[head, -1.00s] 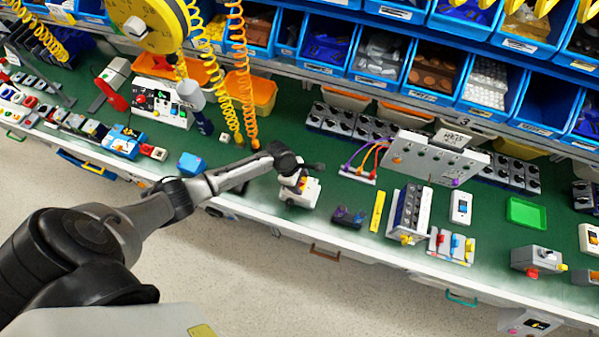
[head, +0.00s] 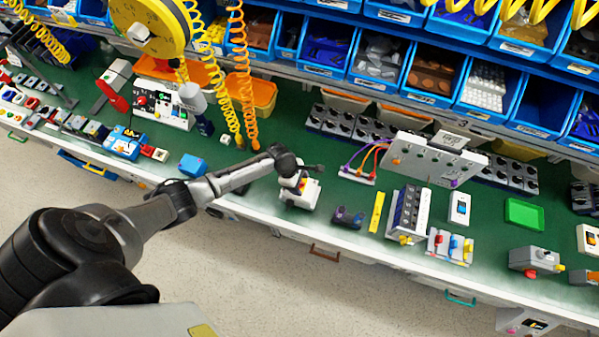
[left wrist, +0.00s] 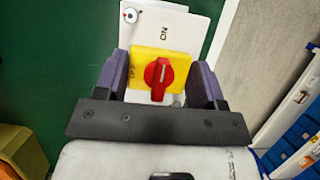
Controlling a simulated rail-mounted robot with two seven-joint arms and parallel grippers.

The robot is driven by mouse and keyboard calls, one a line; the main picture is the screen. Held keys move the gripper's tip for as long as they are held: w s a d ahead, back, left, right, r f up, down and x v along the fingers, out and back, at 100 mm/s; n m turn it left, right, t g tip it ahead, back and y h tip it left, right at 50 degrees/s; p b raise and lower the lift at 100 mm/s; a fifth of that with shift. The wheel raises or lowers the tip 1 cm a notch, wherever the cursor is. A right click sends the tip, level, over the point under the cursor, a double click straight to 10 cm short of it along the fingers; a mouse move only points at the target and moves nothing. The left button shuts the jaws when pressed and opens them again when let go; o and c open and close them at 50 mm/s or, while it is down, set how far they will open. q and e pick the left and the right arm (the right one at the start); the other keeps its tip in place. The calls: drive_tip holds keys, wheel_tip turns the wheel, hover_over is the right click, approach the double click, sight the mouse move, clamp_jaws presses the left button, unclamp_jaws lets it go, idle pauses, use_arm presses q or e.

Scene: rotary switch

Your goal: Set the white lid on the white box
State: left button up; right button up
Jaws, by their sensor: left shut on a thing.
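The white lid (left wrist: 172,35) shows in the left wrist view, with a yellow plate, a red rotary knob (left wrist: 159,76) and ON and OFF lettering. My left gripper (left wrist: 160,88) is shut on it, one finger on each side of the yellow plate. In the head view the left gripper (head: 297,179) points down at the white box (head: 300,197) near the bench's front edge. Lid and box look very close there. I cannot tell whether the lid is seated, since the gripper and lid hide the box's top. My right gripper is in neither view.
Coiled yellow and orange hoses (head: 243,90) hang behind. A switch panel (head: 436,160) stands further right.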

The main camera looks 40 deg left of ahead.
use_arm(q)
drive_tip(key=shift+f, duration=0.2)
drive_tip(key=shift+f, duration=0.35)
drive_tip(key=shift+f, duration=0.1)
drive_tip(key=o, duration=1)
drive_tip(key=shift+o, duration=0.2)
drive_tip(key=v, duration=1.4)
drive_tip(key=shift+p, duration=0.35)
